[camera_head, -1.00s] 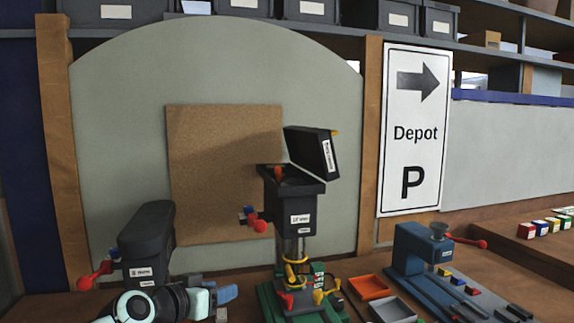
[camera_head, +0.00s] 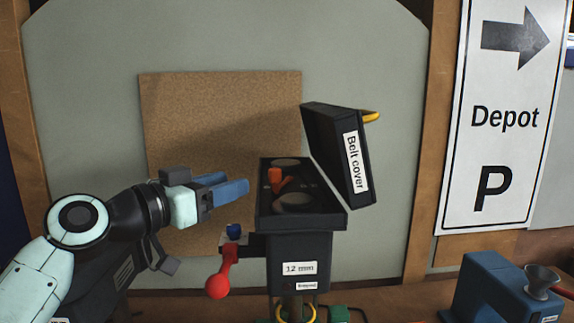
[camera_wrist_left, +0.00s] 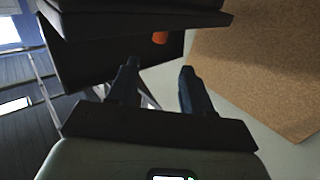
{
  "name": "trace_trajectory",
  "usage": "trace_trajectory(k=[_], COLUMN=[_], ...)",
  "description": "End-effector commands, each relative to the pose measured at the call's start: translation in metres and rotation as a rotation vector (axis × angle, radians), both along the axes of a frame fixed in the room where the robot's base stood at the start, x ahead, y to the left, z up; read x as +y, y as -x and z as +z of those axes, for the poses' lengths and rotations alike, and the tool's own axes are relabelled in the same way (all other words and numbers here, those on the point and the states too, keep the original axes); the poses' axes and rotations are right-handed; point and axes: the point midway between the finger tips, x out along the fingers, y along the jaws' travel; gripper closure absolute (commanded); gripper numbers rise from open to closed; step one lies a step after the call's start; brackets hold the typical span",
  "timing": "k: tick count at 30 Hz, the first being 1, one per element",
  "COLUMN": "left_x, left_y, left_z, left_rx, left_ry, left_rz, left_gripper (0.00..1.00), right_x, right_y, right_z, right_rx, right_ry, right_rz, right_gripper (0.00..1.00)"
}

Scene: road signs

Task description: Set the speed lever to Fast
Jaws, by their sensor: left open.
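The orange speed lever (camera_head: 277,182) stands up inside the open top of the dark machine head (camera_head: 292,222), between two round grey pulleys. Its orange tip also shows in the left wrist view (camera_wrist_left: 160,38). The lever's markings cannot be read. The black cover (camera_head: 338,155) labelled "Belt cover" is tilted open to the right. My left gripper (camera_head: 232,187) is open and empty, just left of the machine head, with its blue fingers pointing right towards the lever, apart from it. In the left wrist view the two fingers (camera_wrist_left: 155,85) are spread. My right gripper is not in view.
A red ball-ended handle (camera_head: 218,286) sticks out at the machine's lower left, below my left gripper. A blue machine (camera_head: 495,290) stands at lower right. A cork board (camera_head: 215,125) is behind. The space above the open head's left side is clear.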

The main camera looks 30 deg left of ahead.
Motion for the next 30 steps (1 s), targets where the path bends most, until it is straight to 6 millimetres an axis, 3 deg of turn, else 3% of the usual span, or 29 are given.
trace_trajectory(k=[18, 24, 30], left_x=[-0.026, -0.030, -0.030], left_y=[-0.110, -0.125, -0.127], left_z=[0.002, 0.001, -0.001], left_rx=[0.001, 0.000, 0.000], left_ry=[0.000, 0.001, 0.001], left_rz=[0.000, 0.001, 0.001], left_gripper=[0.50, 0.50, 0.50], right_x=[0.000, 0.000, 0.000], right_y=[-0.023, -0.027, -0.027], right_z=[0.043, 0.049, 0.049], right_rx=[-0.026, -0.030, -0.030], right_ry=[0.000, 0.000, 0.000], right_rz=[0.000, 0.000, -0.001], right_gripper=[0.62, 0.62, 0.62])
